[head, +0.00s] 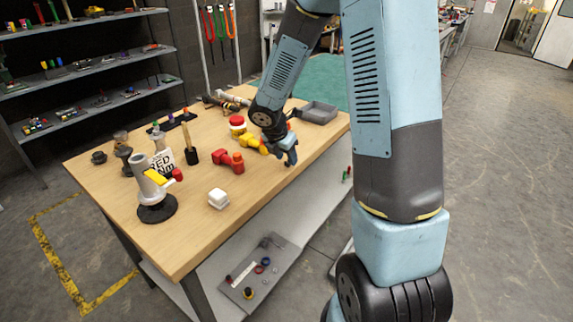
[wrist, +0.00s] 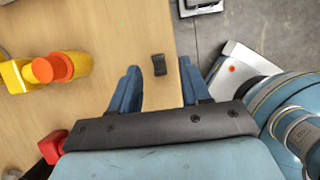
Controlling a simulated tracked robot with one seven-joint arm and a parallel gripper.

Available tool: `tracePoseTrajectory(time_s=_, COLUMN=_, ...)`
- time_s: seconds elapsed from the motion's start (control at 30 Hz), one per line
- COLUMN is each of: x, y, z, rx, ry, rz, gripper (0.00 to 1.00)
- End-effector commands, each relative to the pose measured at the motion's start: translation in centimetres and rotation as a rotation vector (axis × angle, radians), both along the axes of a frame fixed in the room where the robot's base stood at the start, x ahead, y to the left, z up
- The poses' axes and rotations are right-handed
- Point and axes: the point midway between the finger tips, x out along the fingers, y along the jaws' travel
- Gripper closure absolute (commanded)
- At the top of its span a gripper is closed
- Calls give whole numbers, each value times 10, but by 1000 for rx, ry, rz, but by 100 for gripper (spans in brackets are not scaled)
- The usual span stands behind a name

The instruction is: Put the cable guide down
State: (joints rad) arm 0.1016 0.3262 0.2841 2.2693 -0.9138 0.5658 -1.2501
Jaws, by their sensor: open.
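A small black piece, which I take to be the cable guide (wrist: 159,64), lies on the wooden tabletop close to its edge in the wrist view. My gripper (wrist: 159,72) is open, with one blue finger to each side of the black piece and a clear gap to both. No finger touches it in the picture; whether the fingertips are at its height is hard to tell. In the head view my gripper (head: 288,152) is low over the right edge of the workbench (head: 215,245), and the black piece cannot be made out there.
A yellow and orange part (wrist: 48,70) and a red part (wrist: 52,147) lie left of my gripper in the wrist view. The bench's front middle is clear.

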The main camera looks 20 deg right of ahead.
Motion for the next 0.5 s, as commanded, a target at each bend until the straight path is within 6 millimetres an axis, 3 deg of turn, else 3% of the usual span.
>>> tracePoseTrajectory(time_s=0.2, x=4, y=-6, z=-17, rx=0, ry=0, rz=1, gripper=53)
tracePoseTrajectory(time_s=0.5, x=5, y=-6, z=-19, rx=0, ry=0, rz=1, gripper=56)
